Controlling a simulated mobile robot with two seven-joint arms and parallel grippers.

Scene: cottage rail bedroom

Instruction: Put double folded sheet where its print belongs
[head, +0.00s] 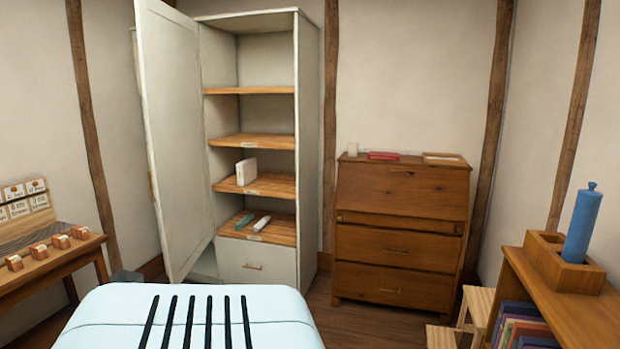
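A tall white cupboard (308,150) stands against the back wall with its door (172,130) open to the left. A white block-like item (246,171) stands upright on a middle wooden shelf (278,186). On the shelf below (284,232) lie a teal item (243,221) and a pale item (262,223), side by side. Small labels show on the front edges of these two shelves, too small to read. I cannot tell which item, if any, is the double folded sheet, and no print is legible. Neither of my grippers is in view.
A wooden bureau (400,215) stands right of the cupboard, with a red book-like item (383,156) on top. A side table (60,268) with small wooden blocks is at left. A bookshelf (555,300) holding a blue cylinder (582,225) is at right, beside a wooden stool (478,305).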

